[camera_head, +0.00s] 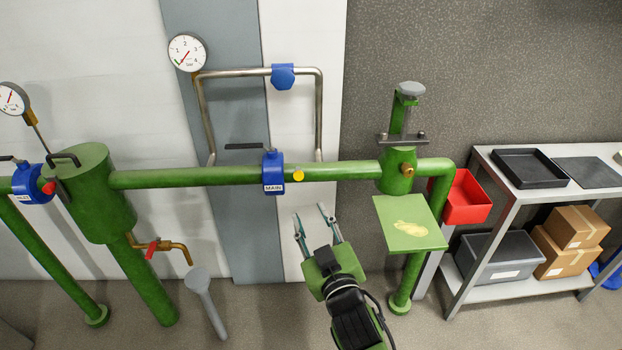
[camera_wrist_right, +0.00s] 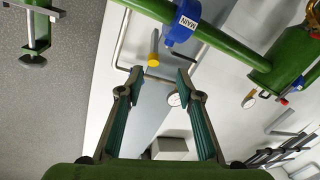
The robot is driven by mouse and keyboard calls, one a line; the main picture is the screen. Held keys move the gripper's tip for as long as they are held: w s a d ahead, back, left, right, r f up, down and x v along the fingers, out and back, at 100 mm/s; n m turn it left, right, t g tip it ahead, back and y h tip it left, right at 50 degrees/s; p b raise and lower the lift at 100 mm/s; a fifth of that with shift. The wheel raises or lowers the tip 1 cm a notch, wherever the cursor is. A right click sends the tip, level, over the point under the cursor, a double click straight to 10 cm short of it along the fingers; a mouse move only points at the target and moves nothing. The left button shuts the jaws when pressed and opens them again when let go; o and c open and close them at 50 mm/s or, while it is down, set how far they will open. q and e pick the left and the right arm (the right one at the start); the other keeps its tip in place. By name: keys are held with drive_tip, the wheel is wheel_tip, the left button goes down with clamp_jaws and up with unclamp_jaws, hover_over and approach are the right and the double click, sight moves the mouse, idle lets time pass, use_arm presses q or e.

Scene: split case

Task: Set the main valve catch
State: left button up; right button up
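The main valve (camera_head: 273,176) is a blue body labelled MAIN on the green horizontal pipe. Its dark lever (camera_head: 243,146) points left, roughly along the pipe. A yellow round catch (camera_head: 298,175) sits just right of the valve. In the right wrist view the valve (camera_wrist_right: 181,27) is at the top, and the catch (camera_wrist_right: 154,42) shows as a yellow piece beside it. My right gripper (camera_head: 310,211) is open and empty, below the pipe and the catch in the head view. In the right wrist view its spread fingers (camera_wrist_right: 156,80) point toward the catch, apart from it. My left gripper is not in view.
A steel bypass loop with a blue valve (camera_head: 283,76) rises above the pipe. A green plate (camera_head: 408,225) stands right of my right gripper, with a red bin (camera_head: 466,198) and a shelf (camera_head: 510,220) beyond. A green vessel (camera_head: 95,195) stands left.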

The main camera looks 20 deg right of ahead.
sight(300, 177)
drive_tip(key=w, duration=0.4)
drive_tip(key=w+d+r+p, duration=0.1)
drive_tip(key=w, duration=0.4)
drive_tip(key=w+r, duration=0.1)
drive_tip(key=w, duration=0.3)
drive_tip(key=shift+w+d, duration=0.2)
drive_tip(key=shift+w, duration=0.1)
clamp_jaws()
